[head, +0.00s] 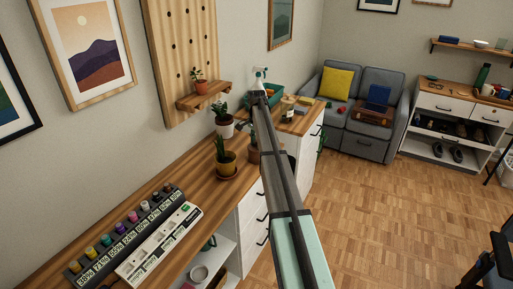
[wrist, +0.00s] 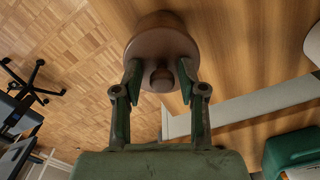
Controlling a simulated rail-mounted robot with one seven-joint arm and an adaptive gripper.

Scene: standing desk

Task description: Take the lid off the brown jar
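The brown jar (wrist: 160,20) stands on the wooden desk near its edge in the wrist view. Its round lid (wrist: 161,47) is on it, with a small knob (wrist: 161,78) facing me. My gripper (wrist: 160,86) is open, with one finger on each side of the knob and a visible gap to each. Whether the fingertips touch the lid I cannot tell. In the head view, a brown vessel (head: 253,155) that seems to be the jar is partly hidden behind my arm. My gripper is mostly hidden there too.
A potted cactus (head: 227,163) and a white plant pot (head: 225,127) stand left of the jar. A teal crate (head: 272,88) and a spray bottle (head: 259,78) are on the farther desk. A labelled rack of small jars (head: 125,232) lies nearer.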

